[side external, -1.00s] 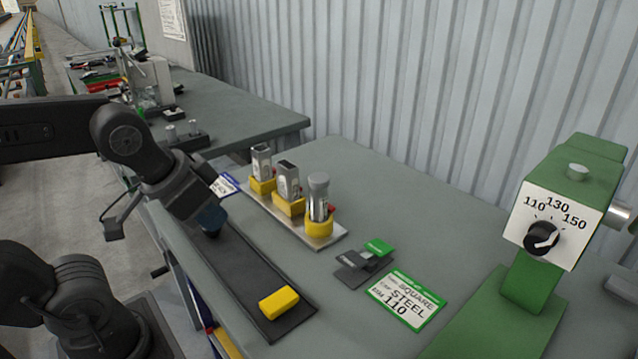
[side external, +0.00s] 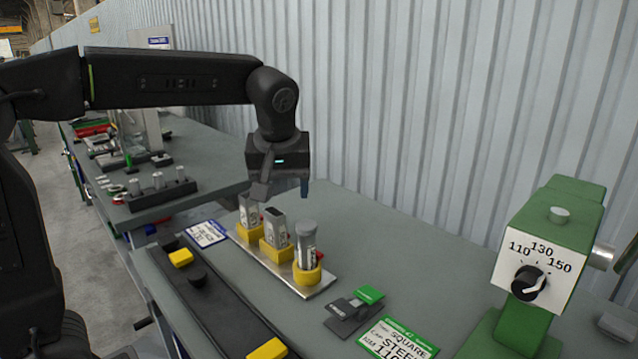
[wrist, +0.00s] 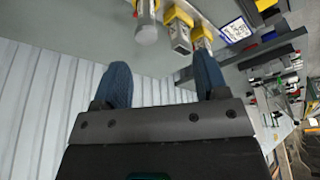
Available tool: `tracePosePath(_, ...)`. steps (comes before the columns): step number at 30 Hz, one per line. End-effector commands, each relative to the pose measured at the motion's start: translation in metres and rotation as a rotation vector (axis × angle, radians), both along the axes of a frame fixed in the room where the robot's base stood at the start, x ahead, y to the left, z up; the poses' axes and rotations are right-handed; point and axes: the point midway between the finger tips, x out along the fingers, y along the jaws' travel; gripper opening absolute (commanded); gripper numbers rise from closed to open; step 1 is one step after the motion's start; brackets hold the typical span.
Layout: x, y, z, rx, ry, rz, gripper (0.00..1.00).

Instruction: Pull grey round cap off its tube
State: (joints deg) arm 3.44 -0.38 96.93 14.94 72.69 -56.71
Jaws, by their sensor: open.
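The grey round cap (side external: 306,228) sits on top of the round tube (side external: 307,254), which stands upright in a yellow holder (side external: 308,276) at the near right end of a metal plate (side external: 322,287). Two square-topped tubes (side external: 276,227) stand in yellow holders beside it, farther left. My gripper (side external: 304,188) is open and empty, pointing down, and appears above the row of tubes, apart from the cap. In the wrist view, my gripper's two blue fingers (wrist: 163,80) are spread with nothing between them, and the cap (wrist: 146,34) shows beyond them near the top.
A black strip (side external: 215,311) with yellow blocks (side external: 180,258) and a black knob lies along the left table edge. A sign card (side external: 397,341) and a green-and-black piece (side external: 353,307) lie at front. A green dial stand (side external: 540,260) is at right. A corrugated wall runs behind.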

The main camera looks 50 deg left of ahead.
Motion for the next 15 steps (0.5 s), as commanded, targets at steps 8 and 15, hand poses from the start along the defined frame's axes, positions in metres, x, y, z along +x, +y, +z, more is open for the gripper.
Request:
tracePosePath(8, 0.078, 0.004, -0.018, 0.058, -0.01, 0.402, 0.8)
tracePosePath(15, 0.093, 0.007, -0.028, 0.076, -0.025, 0.503, 0.8)
